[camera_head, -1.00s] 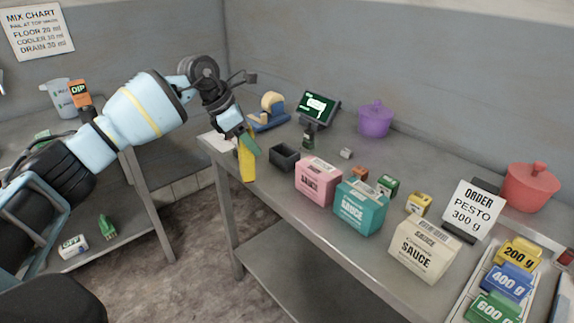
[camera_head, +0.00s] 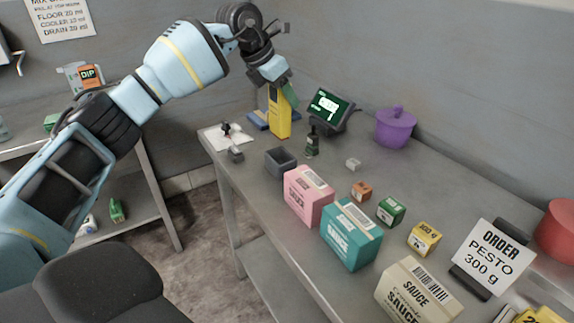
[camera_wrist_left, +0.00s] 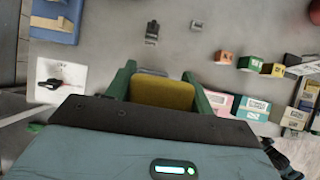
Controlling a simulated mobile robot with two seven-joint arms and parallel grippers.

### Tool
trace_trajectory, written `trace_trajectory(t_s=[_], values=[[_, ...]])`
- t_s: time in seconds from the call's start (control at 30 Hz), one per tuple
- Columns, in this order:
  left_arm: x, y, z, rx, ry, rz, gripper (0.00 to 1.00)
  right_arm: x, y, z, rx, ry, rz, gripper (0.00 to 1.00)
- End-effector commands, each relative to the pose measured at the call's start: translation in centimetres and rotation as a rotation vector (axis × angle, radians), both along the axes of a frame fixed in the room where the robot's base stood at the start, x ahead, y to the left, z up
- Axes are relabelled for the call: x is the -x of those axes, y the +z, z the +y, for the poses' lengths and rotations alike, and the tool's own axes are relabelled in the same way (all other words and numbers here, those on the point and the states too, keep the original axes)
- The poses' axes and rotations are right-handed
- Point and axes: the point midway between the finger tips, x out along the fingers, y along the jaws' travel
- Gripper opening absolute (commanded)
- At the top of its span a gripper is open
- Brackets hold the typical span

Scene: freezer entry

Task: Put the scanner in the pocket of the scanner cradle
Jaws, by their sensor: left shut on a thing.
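The yellow scanner (camera_head: 279,116) hangs upright from my left gripper (camera_head: 284,94), which is shut on it. In the left wrist view the scanner (camera_wrist_left: 162,94) sits between the green fingers. The open dark grey box that looks like the scanner cradle (camera_head: 281,162) stands near the table's left front edge, its pocket appearing empty. In the head view the scanner is above the cradle in the picture and apart from it. The scanner hides most of the cradle in the wrist view. My right gripper is not in view.
A white sheet (camera_head: 229,138) lies at the left table end.

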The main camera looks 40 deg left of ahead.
Motion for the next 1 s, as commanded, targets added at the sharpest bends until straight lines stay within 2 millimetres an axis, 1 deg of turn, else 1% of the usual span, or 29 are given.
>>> trace_trajectory(t_s=[0.07, 0.17, 0.3, 0.4, 0.5, 0.67, 0.73, 1.0], values=[[0.0, -0.3, 0.0, 0.000, 0.000, 0.000, 0.24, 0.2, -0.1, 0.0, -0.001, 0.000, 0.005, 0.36], [0.0, -1.8, 0.1, -0.001, 0.001, 0.003, 0.24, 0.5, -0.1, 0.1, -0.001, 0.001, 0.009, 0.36], [0.0, -4.2, 0.0, 0.000, -0.001, 0.001, 0.24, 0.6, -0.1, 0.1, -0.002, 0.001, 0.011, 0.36], [0.0, -5.5, 0.0, 0.000, 0.000, 0.000, 0.24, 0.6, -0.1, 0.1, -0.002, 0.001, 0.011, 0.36], [0.0, -6.1, 0.0, 0.000, 0.000, -0.001, 0.24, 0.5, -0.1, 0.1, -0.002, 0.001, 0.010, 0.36], [0.0, -6.2, 0.0, 0.001, 0.000, -0.002, 0.24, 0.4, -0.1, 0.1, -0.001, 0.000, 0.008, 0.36], [0.0, -6.6, 0.0, 0.000, 0.000, -0.001, 0.24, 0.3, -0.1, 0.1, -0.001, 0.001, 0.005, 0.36], [0.0, -9.8, 0.0, 0.000, 0.000, -0.001, 0.24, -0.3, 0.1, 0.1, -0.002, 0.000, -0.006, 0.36]])
